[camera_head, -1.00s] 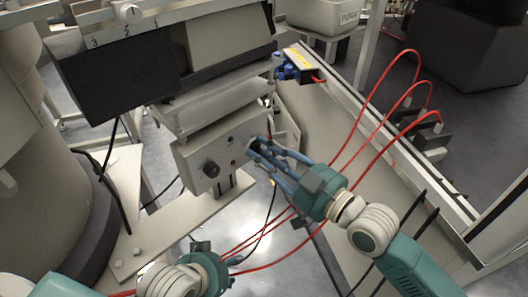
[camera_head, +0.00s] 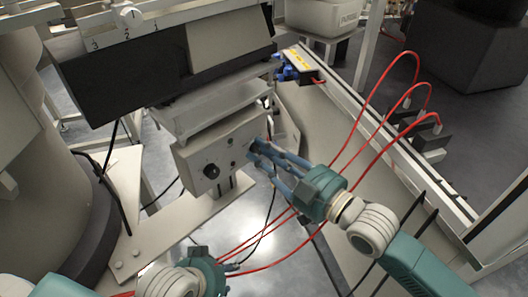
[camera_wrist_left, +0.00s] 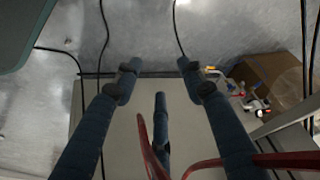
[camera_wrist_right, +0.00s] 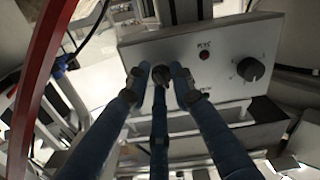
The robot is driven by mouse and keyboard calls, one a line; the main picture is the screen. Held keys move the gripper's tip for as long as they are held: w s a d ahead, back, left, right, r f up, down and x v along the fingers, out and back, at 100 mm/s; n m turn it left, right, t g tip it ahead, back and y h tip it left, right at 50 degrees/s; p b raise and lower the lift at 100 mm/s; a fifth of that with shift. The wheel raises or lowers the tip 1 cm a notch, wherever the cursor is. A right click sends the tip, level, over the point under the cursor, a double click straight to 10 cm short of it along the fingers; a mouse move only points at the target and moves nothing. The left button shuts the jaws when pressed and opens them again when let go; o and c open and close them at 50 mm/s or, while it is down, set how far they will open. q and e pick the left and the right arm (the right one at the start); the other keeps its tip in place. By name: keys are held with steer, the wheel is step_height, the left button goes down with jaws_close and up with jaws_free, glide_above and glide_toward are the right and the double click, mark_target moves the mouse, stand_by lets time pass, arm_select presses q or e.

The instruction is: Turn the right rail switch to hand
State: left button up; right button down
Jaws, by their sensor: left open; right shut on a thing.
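A pale control panel (camera_head: 215,155) hangs below the rail structure and has two switches. The left one in the head view is a black round knob (camera_head: 211,170); it shows at right in the right wrist view (camera_wrist_right: 250,69). My right gripper (camera_head: 257,153) is at the panel's right end, shut on the right rail switch (camera_wrist_right: 161,76), which its fingers mostly hide. Which way that switch points cannot be read. My left gripper (camera_wrist_left: 157,70) is open and empty, low in the head view and away from the panel.
Red cables (camera_head: 378,98) arch beside my right arm, and more run between the two grippers. A black box with a yellow label (camera_head: 303,62) and blue parts sits behind the panel. A pale base plate (camera_head: 190,213) lies below it.

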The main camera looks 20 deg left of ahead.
steer(key=n, duration=0.1)
steer(key=n+p, duration=0.1)
steer(key=shift+f+n, duration=0.3)
steer(key=shift+f, duration=0.05)
arm_select(q)
steer(key=shift+s+a+r+g+p, duration=0.1)
steer(key=shift+s+a+g+p, duration=0.2)
steer(key=shift+s, duration=0.45)
steer(key=shift+s+a+r+g+p, duration=0.15)
steer(key=shift+s+g, duration=0.2)
steer(key=shift+s, duration=0.45)
steer(key=shift+s+a+r+g+p, duration=0.1)
steer(key=shift+s+a+g+p, duration=0.2)
steer(key=shift+s, duration=0.45)
arm_select(e)
steer(key=shift+d+f+n, duration=0.1)
steer(key=shift+n, duration=1.3)
arm_select(q)
steer(key=shift+d, duration=0.1)
arm_select(e)
steer(key=c, duration=1.5)
jaws_free()
steer(key=shift+r, duration=0.2)
arm_select(q)
steer(key=shift+w, duration=0.1)
arm_select(e)
steer(key=v, duration=1.2)
